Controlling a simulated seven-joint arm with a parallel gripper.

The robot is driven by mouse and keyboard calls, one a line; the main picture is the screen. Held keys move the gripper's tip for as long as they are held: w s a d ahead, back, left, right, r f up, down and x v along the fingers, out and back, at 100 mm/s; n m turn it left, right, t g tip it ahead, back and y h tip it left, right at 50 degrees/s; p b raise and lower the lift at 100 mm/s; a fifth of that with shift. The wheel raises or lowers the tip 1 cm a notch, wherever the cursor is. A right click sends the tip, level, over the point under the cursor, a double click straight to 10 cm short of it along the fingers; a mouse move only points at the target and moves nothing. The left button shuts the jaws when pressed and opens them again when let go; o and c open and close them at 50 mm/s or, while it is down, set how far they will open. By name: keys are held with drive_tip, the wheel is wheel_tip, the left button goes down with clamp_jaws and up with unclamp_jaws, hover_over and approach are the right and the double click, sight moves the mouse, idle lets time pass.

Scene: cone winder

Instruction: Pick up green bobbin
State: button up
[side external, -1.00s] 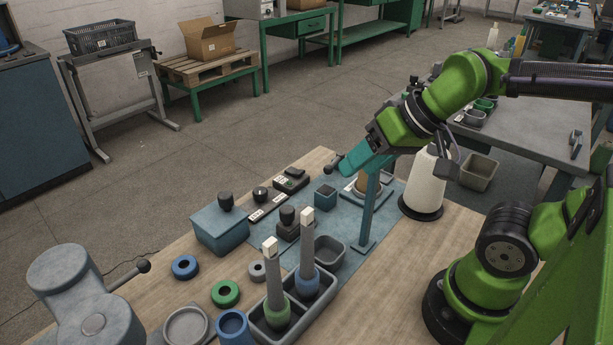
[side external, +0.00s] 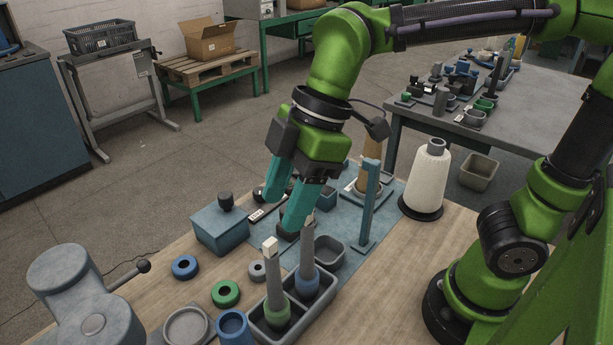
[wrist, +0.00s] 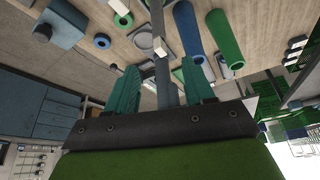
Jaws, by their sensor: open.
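Two tall grey bobbins with pale square tops stand upright in a dark two-part tray (side external: 262,334). The green-based bobbin (side external: 275,285) is in the nearer compartment, and the blue-based bobbin (side external: 307,255) is in the farther one. My gripper (side external: 281,212) has teal fingers, spread and pointing down, above and behind the bobbins in the side view. Nothing shows between its fingertips there. In the wrist view, a pale-topped grey bobbin (wrist: 161,75) shows between the fingers; its base colour is hidden. A green cylinder (wrist: 222,35) also lies in that view.
A blue box (side external: 219,232) with a dark knob stands left of my gripper. A teal post (side external: 369,205) and a white cone (side external: 430,178) stand to the right. Blue (side external: 185,267) and green (side external: 225,293) rings lie left of the tray. A grey machine (side external: 80,300) fills the lower left.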

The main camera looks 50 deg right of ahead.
sight(271, 240)
drive_tip(key=x, duration=0.6)
drive_tip(key=shift+a+f, duration=0.15)
drive_tip(key=shift+f, duration=0.15)
drive_tip(key=x, duration=0.4)
drive_tip(key=shift+s+d+f, duration=0.2)
drive_tip(key=shift+d, duration=0.15)
drive_tip(key=shift+w+a+f, duration=0.15)
drive_tip(key=shift+a+f, duration=0.05)
drive_tip(key=shift+f, duration=0.35)
clamp_jaws()
wheel_tip(271, 240, up, 16)
drive_tip(key=shift+r, duration=0.15)
